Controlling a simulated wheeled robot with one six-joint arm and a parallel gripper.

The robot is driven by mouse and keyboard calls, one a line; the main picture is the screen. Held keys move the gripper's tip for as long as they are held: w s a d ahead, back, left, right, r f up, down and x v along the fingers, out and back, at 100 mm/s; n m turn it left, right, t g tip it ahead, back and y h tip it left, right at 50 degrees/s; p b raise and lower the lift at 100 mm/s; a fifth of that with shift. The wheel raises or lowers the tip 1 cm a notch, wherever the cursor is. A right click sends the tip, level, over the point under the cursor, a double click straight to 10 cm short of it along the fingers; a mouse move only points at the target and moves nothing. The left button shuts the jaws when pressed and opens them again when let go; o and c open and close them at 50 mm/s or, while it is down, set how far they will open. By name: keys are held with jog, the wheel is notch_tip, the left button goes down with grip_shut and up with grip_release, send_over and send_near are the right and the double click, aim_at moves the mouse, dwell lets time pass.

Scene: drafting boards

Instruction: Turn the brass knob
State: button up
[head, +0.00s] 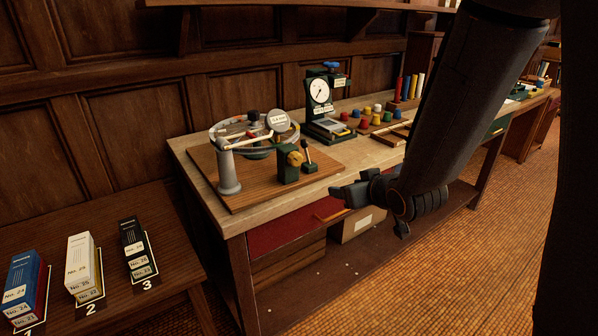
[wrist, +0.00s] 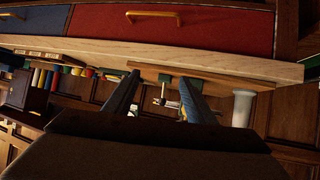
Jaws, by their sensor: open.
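The brass knob (head: 295,158) is on the side of a small dark green block (head: 288,170), on a wooden baseboard (head: 237,203) at the near end of the long bench. A small lever with a dark round top (head: 307,146) stands just right of it. My gripper (head: 338,196) is open and empty, in front of the bench edge, right of and lower than the knob, and apart from it. In the wrist view, which is upside down, both fingers (wrist: 158,82) point toward the bench edge and baseboard. The knob is not clear there; a finger partly covers that area.
A grey post (head: 228,172) with a ring-shaped instrument stands on the baseboard. A dial gauge (head: 320,95) and several coloured knobs (head: 366,120) are farther along the bench. A red drawer with a brass handle (wrist: 153,14) is below the bench top. Numbered boxes (head: 82,262) stand on the left table.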

aim_at(298, 160)
jog(key=w+a+r+n+t+y, duration=0.1)
jog(key=w+a+y, duration=0.1)
jog(key=a, duration=0.2)
jog(key=w+a+r+t+y+b, duration=0.1)
jog(key=w+a+y, duration=0.1)
jog(key=w+a, duration=0.1)
jog(key=w+a+r+n+t+y+b, duration=0.1)
jog(key=w+a+y, duration=0.1)
jog(key=a, duration=0.3)
jog(key=shift+w+r+n+t+y, duration=0.15)
jog(key=shift+w+n+t+y, duration=0.15)
jog(key=shift+w+t, duration=0.15)
jog(key=shift+w, duration=0.1)
jog(key=c, duration=1)
jog(key=shift+c, duration=0.2)
jog(key=shift+m, duration=0.4)
